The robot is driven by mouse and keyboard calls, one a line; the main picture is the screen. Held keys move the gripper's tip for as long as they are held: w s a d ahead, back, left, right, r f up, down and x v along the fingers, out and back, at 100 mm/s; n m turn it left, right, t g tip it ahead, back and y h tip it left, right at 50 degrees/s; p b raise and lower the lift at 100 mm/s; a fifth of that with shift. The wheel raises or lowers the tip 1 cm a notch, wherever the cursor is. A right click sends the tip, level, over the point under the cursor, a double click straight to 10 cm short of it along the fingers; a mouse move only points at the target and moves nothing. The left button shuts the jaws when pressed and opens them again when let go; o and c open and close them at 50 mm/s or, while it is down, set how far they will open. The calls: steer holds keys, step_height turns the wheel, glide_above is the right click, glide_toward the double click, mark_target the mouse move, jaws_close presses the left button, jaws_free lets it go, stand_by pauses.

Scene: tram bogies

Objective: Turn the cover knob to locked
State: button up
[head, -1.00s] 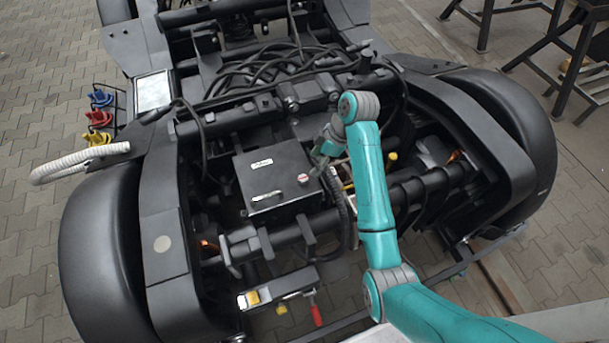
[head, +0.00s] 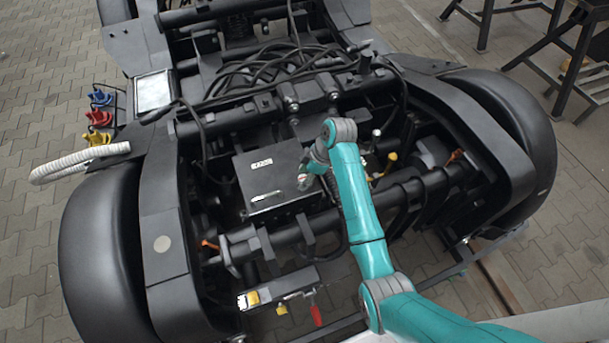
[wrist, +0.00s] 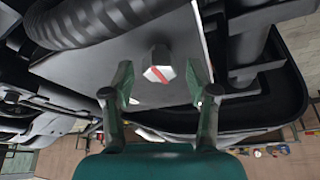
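The cover knob (wrist: 157,66) is a light hexagonal knob with a red stripe across its face, on the flat face of a box cover (wrist: 100,62). The stripe runs diagonally in the wrist view. In the head view the dark box (head: 262,172) has a white label and a light handle, and the knob is largely hidden by my gripper (head: 307,178). In the wrist view my gripper (wrist: 164,88) is open, one finger on each side of the knob, with visible gaps. The fingertips appear apart from it.
A thick ribbed hose (wrist: 100,22) runs beside the box in the wrist view. Black cables (head: 270,68) lie behind the box. A bar with a yellow block (head: 252,298) and red handle (head: 316,315) is in front. Yellow-capped parts (head: 391,157) stand to the right.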

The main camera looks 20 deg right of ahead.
jaws_close()
steer(key=shift+m, duration=0.3)
steer(key=m+t, duration=0.1)
steer(key=m, duration=0.2)
steer(key=shift+s+a+m+h, duration=0.1)
steer(key=shift+m+h, duration=0.2)
steer(key=shift+h, duration=0.1)
steer(key=m, duration=0.2)
steer(key=m+t+h, duration=0.1)
steer(key=m, duration=0.1)
steer(key=shift+a+m+t, duration=0.1)
steer(key=shift+m+t, duration=0.2)
steer(key=m+h, duration=0.2)
steer(key=m, duration=0.2)
steer(key=shift+a, duration=0.1)
steer(key=m+h, duration=0.1)
steer(key=m, duration=0.4)
steer(key=shift+h, duration=0.4)
